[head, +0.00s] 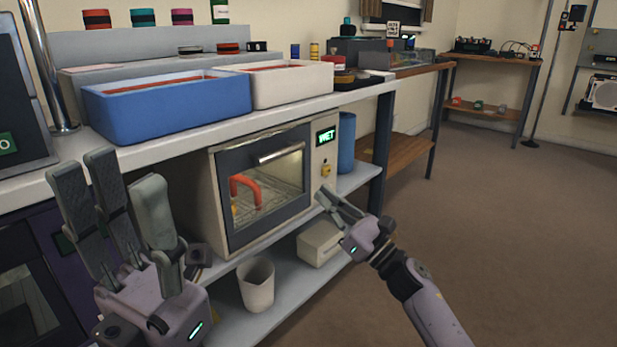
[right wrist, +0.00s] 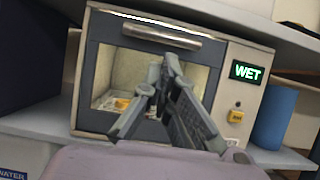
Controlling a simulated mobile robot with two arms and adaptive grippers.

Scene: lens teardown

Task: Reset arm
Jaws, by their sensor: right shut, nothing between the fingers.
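My left gripper (head: 112,178) is raised upright at the lower left in the head view. Its fingers are spread apart with nothing between them. My right gripper (head: 322,198) is beside the lower right front of a cream cabinet (head: 317,160) with a glass door. Its fingers are shut and hold nothing. In the right wrist view the right gripper (right wrist: 168,70) covers part of the cabinet (right wrist: 238,98). The door looks closed, and a green display (head: 326,136) reads "WET". An orange-red curved thing (head: 246,190) shows behind the glass.
A blue tray (head: 165,115) and a white tray (head: 285,90) stand on the bench above the cabinet. A white beaker (head: 257,288) and a pale box (head: 320,243) are on the lower shelf. A blue cylinder (head: 346,140) stands right of the cabinet. The floor (head: 500,230) at right is clear.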

